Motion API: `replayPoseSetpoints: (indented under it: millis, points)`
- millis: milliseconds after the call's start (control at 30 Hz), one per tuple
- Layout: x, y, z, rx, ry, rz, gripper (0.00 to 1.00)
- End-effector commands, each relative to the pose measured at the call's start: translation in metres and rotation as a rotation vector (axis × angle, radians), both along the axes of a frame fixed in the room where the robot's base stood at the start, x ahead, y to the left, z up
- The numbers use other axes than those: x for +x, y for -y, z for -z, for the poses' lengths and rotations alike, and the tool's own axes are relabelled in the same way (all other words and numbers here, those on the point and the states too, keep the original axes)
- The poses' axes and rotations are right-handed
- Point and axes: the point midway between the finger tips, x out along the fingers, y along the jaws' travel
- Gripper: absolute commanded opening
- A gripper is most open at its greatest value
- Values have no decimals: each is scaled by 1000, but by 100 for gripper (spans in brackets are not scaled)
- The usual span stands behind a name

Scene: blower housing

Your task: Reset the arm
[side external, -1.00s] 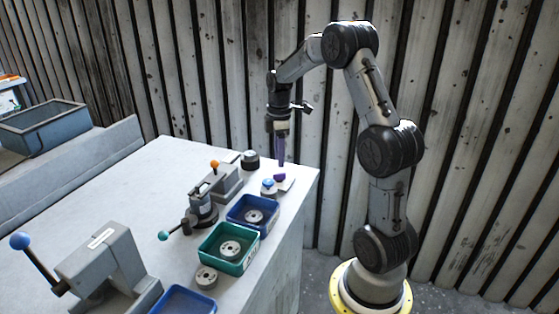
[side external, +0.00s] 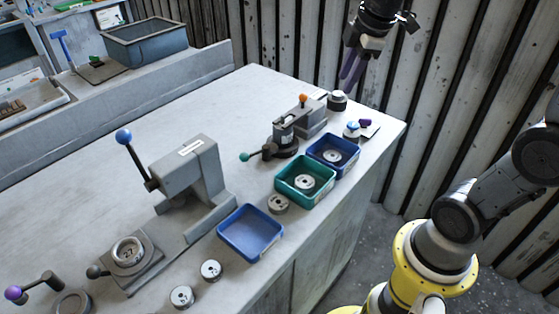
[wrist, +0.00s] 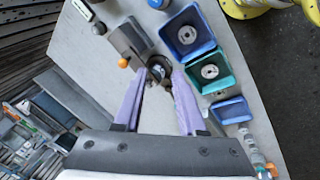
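My gripper (side external: 351,80) hangs at the top of the side view, fingers pointing down, above the far end of the table. In the wrist view its two purple fingers (wrist: 157,85) are spread wide with nothing between them. Below it in the side view are a small plate with a purple knob (side external: 365,122) and a blue-topped knob (side external: 353,127), and a black and white cylinder (side external: 338,99). The fingers look clear of all of them. Most of my arm's upper part is outside the side view.
A fixture with an orange knob (side external: 303,98) stands beside a blue bin (side external: 350,168) and a green bin (side external: 318,200), each holding a round metal part. An empty blue bin (side external: 250,233) and a lever press (side external: 190,170) stand nearer. The table's left part (side external: 120,135) is mostly bare.

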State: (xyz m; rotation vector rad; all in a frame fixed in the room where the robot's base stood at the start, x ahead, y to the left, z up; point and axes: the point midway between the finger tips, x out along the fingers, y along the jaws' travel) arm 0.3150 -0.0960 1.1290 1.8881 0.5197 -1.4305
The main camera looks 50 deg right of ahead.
Motion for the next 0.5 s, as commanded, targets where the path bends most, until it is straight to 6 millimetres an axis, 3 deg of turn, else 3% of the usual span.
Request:
replayPoseSetpoints:
  millis: [33, 100, 233, 400, 500]
  points:
    - [-17, -23, -10, 11, 45, 6, 40]
    - [-41, -46, -16, 40, 97, 45, 40]
    - [-90, -80, -13, 131, 181, 157, 40]
    - [-140, -97, 16, 287, 227, 407, 40]
    - [-150, -97, 33, 343, 207, 561, 40]
